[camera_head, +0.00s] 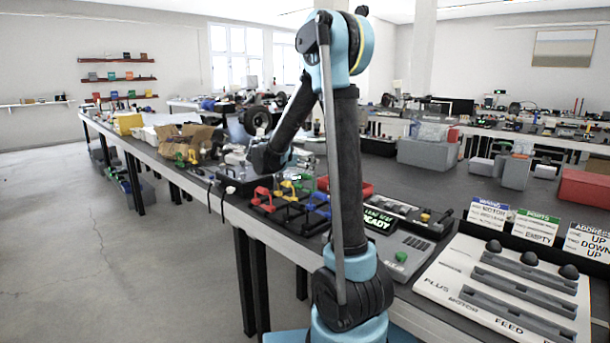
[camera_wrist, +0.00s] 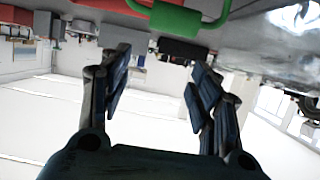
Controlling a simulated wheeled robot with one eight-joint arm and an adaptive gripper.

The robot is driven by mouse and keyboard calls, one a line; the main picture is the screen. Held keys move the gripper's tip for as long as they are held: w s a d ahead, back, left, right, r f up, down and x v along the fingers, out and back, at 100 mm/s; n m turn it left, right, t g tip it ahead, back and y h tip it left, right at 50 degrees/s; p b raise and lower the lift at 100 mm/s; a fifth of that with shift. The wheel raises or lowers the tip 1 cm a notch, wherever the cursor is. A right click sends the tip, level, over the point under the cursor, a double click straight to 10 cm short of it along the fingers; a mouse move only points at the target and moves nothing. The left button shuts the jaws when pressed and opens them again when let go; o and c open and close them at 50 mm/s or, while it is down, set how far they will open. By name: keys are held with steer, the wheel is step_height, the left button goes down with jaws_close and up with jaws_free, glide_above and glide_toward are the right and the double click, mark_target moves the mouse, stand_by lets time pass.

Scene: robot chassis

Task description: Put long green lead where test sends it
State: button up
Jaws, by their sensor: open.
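My gripper (camera_wrist: 158,72) is open, with nothing between its fingers in the wrist view. A green handle-shaped piece (camera_wrist: 180,18) shows at the top of that view, beyond the fingertips and apart from them. In the head view, my arm reaches over the bench near a rack with red (camera_head: 263,197), yellow (camera_head: 287,187), green (camera_head: 303,181) and blue (camera_head: 318,200) handled leads. Which green lead is the long one I cannot tell. The tester (camera_head: 380,219) has a green-lit screen that reads "LEAD TEST READY". A white slotted panel (camera_head: 455,270) has words including PLUS, MOTOR and FEED.
Small cards stand behind the panel: one reads MOTOR (camera_head: 487,214), one PORTS EMPTY (camera_head: 536,227), one ADDRESS UP DOWN UP (camera_head: 588,242). A grey keypad unit with a green button (camera_head: 401,257) lies beside the tester. Cardboard boxes (camera_head: 185,140) crowd the bench farther left.

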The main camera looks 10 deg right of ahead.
steer(key=shift+r, duration=2.35)
